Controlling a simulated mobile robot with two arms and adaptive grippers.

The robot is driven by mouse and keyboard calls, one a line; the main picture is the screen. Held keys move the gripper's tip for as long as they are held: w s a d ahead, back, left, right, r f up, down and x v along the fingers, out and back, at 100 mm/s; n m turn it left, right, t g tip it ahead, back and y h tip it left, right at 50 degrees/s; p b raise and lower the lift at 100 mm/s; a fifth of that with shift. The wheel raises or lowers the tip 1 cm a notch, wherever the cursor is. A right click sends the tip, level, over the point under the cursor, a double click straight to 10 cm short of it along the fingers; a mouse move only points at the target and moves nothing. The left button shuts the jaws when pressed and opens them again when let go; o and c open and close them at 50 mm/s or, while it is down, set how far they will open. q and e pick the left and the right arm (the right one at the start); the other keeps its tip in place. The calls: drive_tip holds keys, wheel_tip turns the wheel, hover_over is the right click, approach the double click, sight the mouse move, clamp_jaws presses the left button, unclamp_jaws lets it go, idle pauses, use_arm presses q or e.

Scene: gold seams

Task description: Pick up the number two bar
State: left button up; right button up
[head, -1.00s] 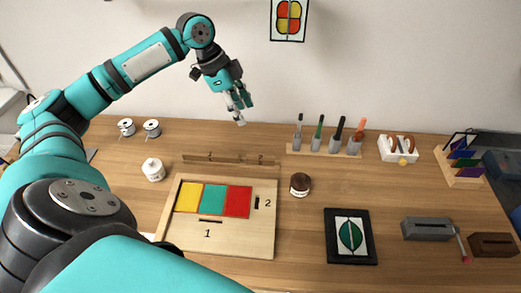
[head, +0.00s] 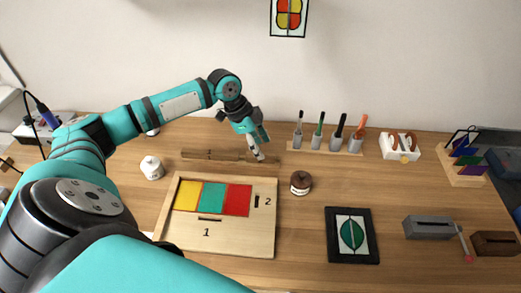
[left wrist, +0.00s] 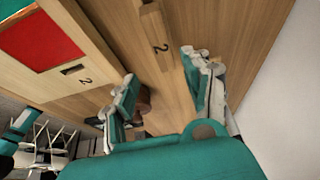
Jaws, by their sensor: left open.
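The number two bar (left wrist: 158,25) is a light wooden bar marked with a black 2. In the left wrist view it lies at top centre, between the lines of my open fingers. In the head view the row of wooden bars lies behind the board, and my gripper partly hides its right end. My left gripper (head: 257,153) points down at that end, open and empty; it also shows in the left wrist view (left wrist: 160,67). I cannot tell whether a finger touches the bar. The number one bar (head: 205,155) is at the left of the row. My right gripper is not in view.
A wooden board (head: 225,243) with yellow, green and red tiles and slots marked 1 and 2 lies in front. A brown jar (head: 301,184) stands to the right, close to my gripper. A pen rack (head: 325,151) stands behind, and a white jar (head: 152,168) to the left.

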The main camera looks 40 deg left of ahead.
sight(267, 156)
use_arm(q)
drive_tip(key=shift+w+p+x, duration=0.2)
drive_tip(key=shift+p+x, duration=0.2)
drive_tip(key=shift+x, duration=0.95)
drive_tip(key=shift+w+p+x, duration=0.2)
drive_tip(key=shift+p+x, duration=0.15)
drive_tip(key=shift+x, duration=0.95)
drive_tip(key=shift+a, duration=0.15)
clamp_jaws()
